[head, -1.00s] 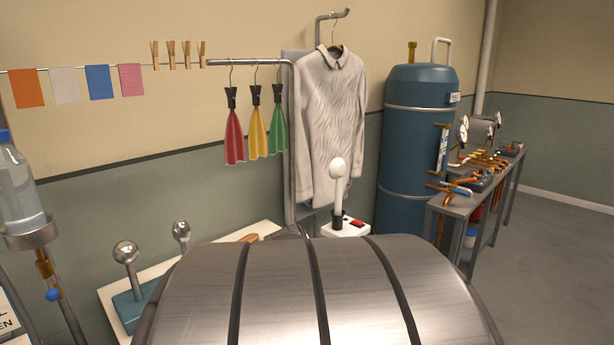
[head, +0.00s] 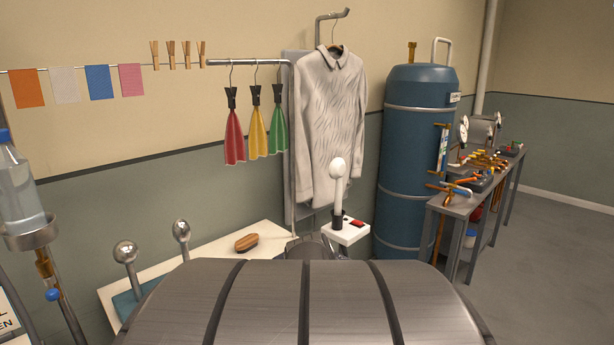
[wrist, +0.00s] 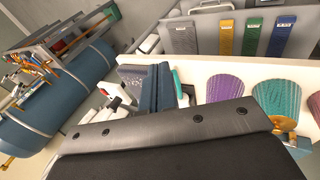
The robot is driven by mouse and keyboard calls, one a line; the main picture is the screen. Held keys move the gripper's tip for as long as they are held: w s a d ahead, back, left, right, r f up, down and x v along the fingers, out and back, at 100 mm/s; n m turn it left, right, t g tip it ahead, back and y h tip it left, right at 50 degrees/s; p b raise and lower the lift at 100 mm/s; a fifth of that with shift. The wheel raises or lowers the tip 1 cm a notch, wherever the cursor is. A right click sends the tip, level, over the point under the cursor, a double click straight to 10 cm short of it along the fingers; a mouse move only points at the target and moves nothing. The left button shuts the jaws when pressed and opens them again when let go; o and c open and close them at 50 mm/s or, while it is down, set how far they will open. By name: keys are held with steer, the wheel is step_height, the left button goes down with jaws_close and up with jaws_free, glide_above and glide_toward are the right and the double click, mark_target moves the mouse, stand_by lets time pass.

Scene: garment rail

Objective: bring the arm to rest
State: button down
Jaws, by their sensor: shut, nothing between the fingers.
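In the head view, a large brushed-metal part of my own arm with dark bands fills the bottom middle and hides what lies behind it. My gripper does not show there. In the wrist view, a dark bolted housing of mine fills the lower part. Beyond its edge, the dark blue fingers of my gripper (wrist: 159,88) seem to stand close together, shut, with nothing seen between them. The fingertips are small and hard to make out.
A white shirt (head: 329,120) hangs on a hook by the wall. Red, yellow and green cloths (head: 257,134) hang from the rail (head: 250,62). A brush (head: 246,242) lies on a white board (head: 215,249). A blue tank (head: 412,150) and a bench (head: 459,207) stand right. Floor at right is clear.

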steer(key=w+a+r, duration=0.1)
steer(key=a, duration=0.6)
steer(key=w+a+r+n, duration=0.1)
steer(key=w+a, duration=0.1)
steer(key=a, duration=0.6)
steer(key=shift+w+n+t+y, duration=0.25)
steer(key=shift+n+t+y, duration=0.05)
steer(key=shift+y, duration=0.1)
steer(key=shift+r, duration=0.1)
steer(key=s+d+f+m, duration=0.1)
steer(key=s+d, duration=0.1)
steer(key=d, duration=0.6)
steer(key=s+d+f+m, duration=0.1)
steer(key=s+d, duration=0.1)
steer(key=d, duration=0.5)
steer(key=w+a+r+n, duration=0.1)
steer(key=w+a, duration=0.1)
steer(key=a, duration=0.9)
steer(key=w+a+r+n, duration=0.2)
steer(key=a, duration=1)
steer(key=s+a+r, duration=0.1)
steer(key=s+a, duration=0.2)
steer(key=a, duration=0.5)
steer(key=s+a+r+t+y, duration=0.1)
steer(key=s+a, duration=0.3)
steer(key=a, duration=0.4)
steer(key=s+a+r+n+y, duration=0.1)
steer(key=s+a, duration=0.3)
steer(key=a, duration=0.4)
steer(key=shift+t, duration=0.3)
